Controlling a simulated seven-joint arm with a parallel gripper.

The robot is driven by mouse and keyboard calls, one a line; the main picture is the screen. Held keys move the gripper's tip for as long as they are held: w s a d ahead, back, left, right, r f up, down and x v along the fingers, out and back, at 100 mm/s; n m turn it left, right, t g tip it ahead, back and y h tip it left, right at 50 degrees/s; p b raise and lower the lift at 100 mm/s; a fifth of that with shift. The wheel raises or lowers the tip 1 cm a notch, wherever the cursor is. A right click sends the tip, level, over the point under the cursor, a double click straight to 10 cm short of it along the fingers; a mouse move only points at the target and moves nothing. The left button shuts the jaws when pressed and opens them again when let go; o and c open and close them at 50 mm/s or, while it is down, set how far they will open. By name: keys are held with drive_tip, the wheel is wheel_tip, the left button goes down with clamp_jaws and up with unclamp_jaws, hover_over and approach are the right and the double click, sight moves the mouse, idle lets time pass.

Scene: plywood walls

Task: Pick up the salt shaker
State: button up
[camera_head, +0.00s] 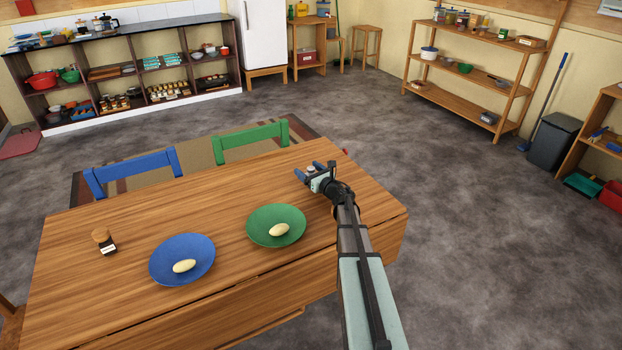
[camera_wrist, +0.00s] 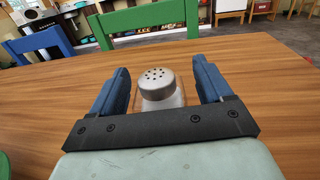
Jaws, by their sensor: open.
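The salt shaker (camera_wrist: 158,86) has a grey domed cap with dark holes and a pale body. In the wrist view it stands upright on the wooden table (camera_wrist: 262,75), between the two blue fingers of my gripper (camera_wrist: 162,88). A gap shows on each side of it, so the fingers are open around it and apart from it. The gripper's dark bar hides its lower part. In the head view my gripper (camera_head: 316,172) is over the table's far right part, and the shaker's cap (camera_head: 311,169) shows small between the fingers.
A blue plate (camera_head: 165,268) and a green plate (camera_head: 262,218) each hold a pale oval item. A blue chair (camera_head: 130,170) and a green chair (camera_head: 250,141) stand at the far edge.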

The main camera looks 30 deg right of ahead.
drive_tip(key=shift+w, duration=0.2)
drive_tip(key=c, duration=1.2)
drive_tip(key=shift+o, duration=0.2)
drive_tip(key=shift+r, duration=0.1)
